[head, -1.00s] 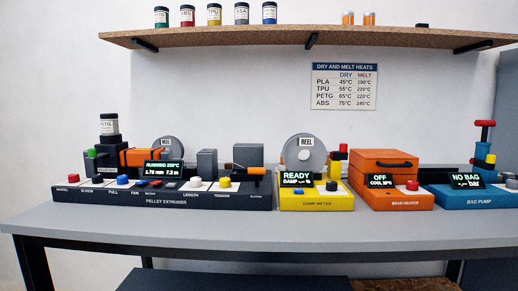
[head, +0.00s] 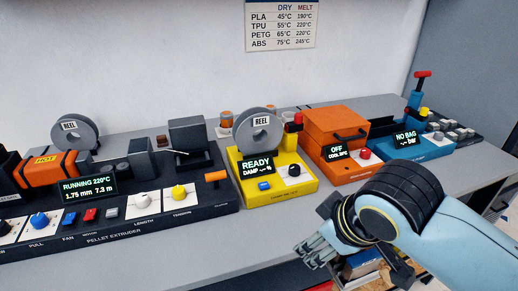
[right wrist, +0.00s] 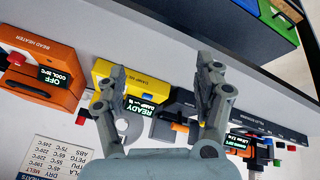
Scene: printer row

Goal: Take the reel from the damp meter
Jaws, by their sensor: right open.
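The grey reel (head: 258,135), labelled REEL, stands upright on the yellow damp meter (head: 276,194), whose display reads READY. In the right wrist view, which is upside down, the damp meter (right wrist: 104,68) shows between and behind my fingers, and the reel (right wrist: 131,127) is partly hidden by my gripper. My right gripper (head: 318,250) is in front of the table's front edge, apart from the damp meter and to its lower right in the head view. Its two fingers are spread with nothing between them in the right wrist view (right wrist: 163,68). My left gripper is not in view.
The pellet extruder (head: 125,225) with its own reel (head: 75,133) stands left of the damp meter. The orange bead heater (head: 338,130) and blue bag pump (head: 425,146) stand to the right. A bare strip of table (head: 245,235) lies in front of the damp meter.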

